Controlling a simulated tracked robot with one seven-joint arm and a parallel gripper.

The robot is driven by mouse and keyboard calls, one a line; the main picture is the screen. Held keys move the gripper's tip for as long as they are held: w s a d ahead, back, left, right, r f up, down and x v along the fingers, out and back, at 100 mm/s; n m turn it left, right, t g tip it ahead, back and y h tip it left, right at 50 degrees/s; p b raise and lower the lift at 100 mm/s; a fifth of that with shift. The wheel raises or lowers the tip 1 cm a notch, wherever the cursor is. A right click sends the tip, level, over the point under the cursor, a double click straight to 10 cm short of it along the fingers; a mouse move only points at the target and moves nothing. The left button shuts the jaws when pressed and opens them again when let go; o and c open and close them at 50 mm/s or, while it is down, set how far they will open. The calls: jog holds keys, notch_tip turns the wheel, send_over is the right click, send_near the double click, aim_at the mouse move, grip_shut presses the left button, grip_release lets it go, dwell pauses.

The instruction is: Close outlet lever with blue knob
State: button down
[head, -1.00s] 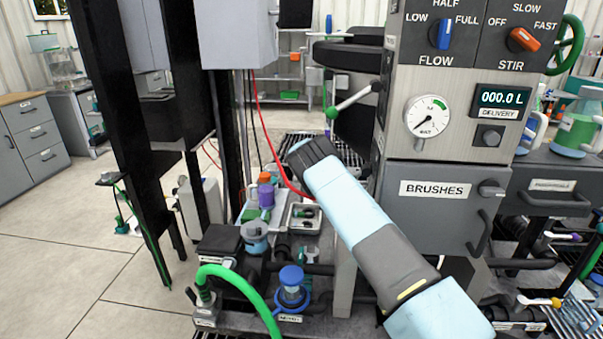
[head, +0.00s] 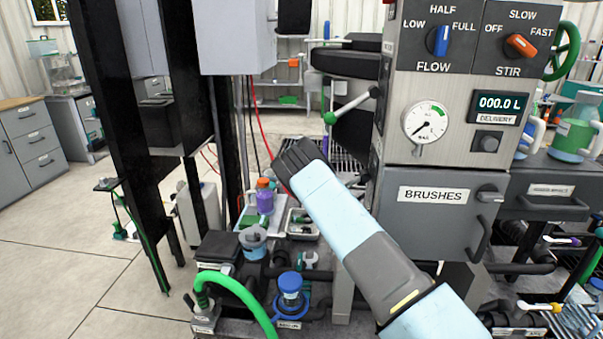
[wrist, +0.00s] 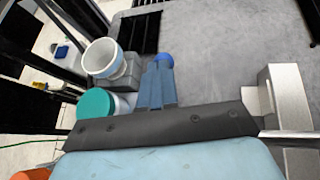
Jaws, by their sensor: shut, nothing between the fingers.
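In the wrist view, my gripper (wrist: 157,88) is shut, its blue-grey fingers together with nothing between them. A round blue knob (wrist: 164,60) shows just beyond the fingertips, slightly to their right. The fingers hide what lies under it, and I cannot tell whether they touch it. No lever arm shows clearly with this knob. In the head view, my light blue and dark arm crosses the middle, and I cannot make out the fingertips or a blue-knobbed outlet lever there.
A white cup (wrist: 101,57) and a teal-lidded jar (wrist: 96,104) stand left of the fingers, with a metal block (wrist: 283,98) at right. In the head view are a green-knobbed lever (head: 331,117), a blue-capped fitting (head: 290,284), a green hose (head: 240,290) and the BRUSHES drawer (head: 430,220).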

jog(key=v, duration=1.1)
jog(key=shift+s+r, duration=0.2)
jog(key=shift+s, duration=0.05)
